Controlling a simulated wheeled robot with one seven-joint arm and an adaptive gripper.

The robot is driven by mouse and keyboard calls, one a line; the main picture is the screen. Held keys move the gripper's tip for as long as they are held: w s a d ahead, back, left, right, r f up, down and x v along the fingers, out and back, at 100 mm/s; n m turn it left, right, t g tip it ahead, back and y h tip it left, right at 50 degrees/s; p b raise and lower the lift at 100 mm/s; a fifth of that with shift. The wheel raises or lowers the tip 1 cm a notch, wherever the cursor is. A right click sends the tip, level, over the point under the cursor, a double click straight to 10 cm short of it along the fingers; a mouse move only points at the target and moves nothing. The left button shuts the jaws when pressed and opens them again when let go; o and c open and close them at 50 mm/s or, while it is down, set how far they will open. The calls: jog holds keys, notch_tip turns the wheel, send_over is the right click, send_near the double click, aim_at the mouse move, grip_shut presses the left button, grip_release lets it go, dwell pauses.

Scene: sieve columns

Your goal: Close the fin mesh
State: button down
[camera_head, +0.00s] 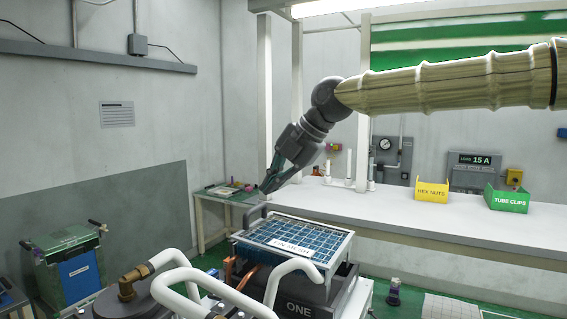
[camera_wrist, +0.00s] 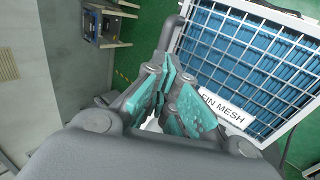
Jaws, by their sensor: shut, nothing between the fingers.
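The fin mesh (camera_head: 293,240) is a white-framed grid over blue fins, with a white "FIN MESH" label on its near edge. It lies nearly flat on top of the dark unit marked "ONE" (camera_head: 299,303); I cannot tell whether its frame is fully seated. It fills the upper right of the wrist view (camera_wrist: 250,62). A dark bar handle (camera_head: 256,213) stands at its far left edge, also in the wrist view (camera_wrist: 171,31). My gripper (camera_head: 266,187) is shut and empty, above and close to that handle, apart from the mesh surface in the head view.
Pale curved pipes (camera_head: 206,281) stand in front of the unit. A green case (camera_head: 71,262) stands at the left. Behind is a long white bench (camera_head: 420,212) with a yellow hex nuts bin (camera_head: 432,190) and a green tube clips bin (camera_head: 507,198). The space above the mesh is clear.

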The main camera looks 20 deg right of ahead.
aim_at(254, 209)
jog(key=shift+p+x, duration=1.05)
jog(key=shift+x, duration=1.95)
